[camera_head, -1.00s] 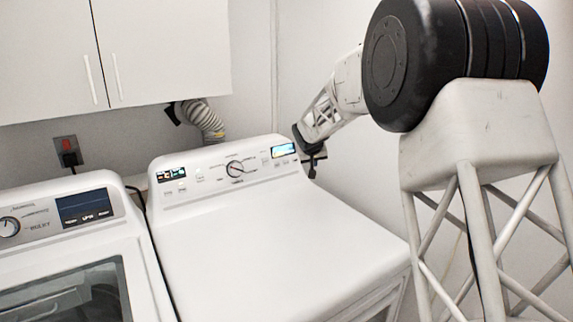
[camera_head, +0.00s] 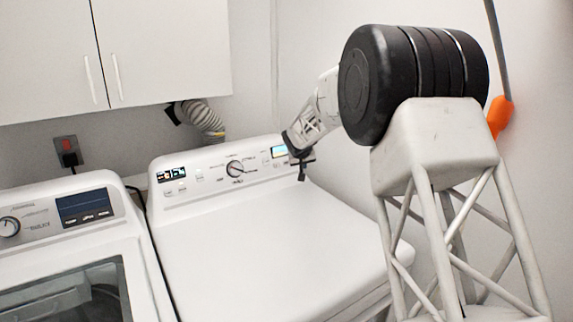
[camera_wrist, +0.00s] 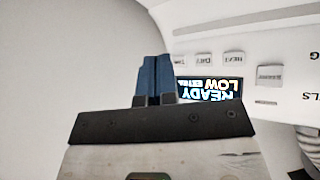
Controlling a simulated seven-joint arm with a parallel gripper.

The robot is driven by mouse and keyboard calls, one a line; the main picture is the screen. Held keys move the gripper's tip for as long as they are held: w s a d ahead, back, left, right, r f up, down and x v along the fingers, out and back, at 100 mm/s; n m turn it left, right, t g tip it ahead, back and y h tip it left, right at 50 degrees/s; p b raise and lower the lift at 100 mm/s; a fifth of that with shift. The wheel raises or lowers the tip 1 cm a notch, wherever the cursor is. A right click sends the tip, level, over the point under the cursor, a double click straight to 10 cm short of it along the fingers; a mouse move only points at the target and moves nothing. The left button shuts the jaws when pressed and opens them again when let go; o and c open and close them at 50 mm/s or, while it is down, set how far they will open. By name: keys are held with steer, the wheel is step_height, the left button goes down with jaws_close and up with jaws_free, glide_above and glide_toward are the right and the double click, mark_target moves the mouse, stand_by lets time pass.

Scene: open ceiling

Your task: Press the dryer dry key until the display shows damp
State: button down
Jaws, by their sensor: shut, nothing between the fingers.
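The white dryer (camera_head: 260,225) stands in the middle of the head view, with a sloped control panel, a dial (camera_head: 235,168) and a lit display (camera_head: 279,151) at the panel's right end. My gripper (camera_head: 303,168) is in front of that right end, by the display. In the wrist view its blue fingers (camera_wrist: 153,80) are shut together and empty. The display (camera_wrist: 210,89) is upside down there, partly behind the gripper body; it seems to read "READY" and "LOW". A row of keys beside it includes one that seems marked "DRY" (camera_wrist: 205,60). Contact with a key is not visible.
A second machine (camera_head: 60,245) with a dark display and glass lid stands at left. A second lit display (camera_head: 171,174) is on the dryer's left. White cabinets (camera_head: 160,50) hang above; a ribbed hose (camera_head: 208,118) is behind. The dryer top is clear.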

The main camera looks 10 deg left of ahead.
steer(key=w+a+f, duration=0.3)
steer(key=w+a, duration=0.2)
steer(key=shift+w+a, duration=0.35)
stand_by(0.4)
steer(key=shift+w+a+f, duration=0.25)
steer(key=shift+w+a, duration=0.3)
stand_by(3.2)
stand_by(0.4)
steer(key=shift+s+d+r, duration=0.3)
steer(key=shift+s+d, duration=0.25)
steer(key=shift+s+d, duration=0.1)
steer(key=shift+s+d+r, duration=0.45)
steer(key=shift+s+d, duration=0.35)
steer(key=shift+s+d+r, duration=0.4)
steer(key=shift+s+d, duration=0.35)
stand_by(0.4)
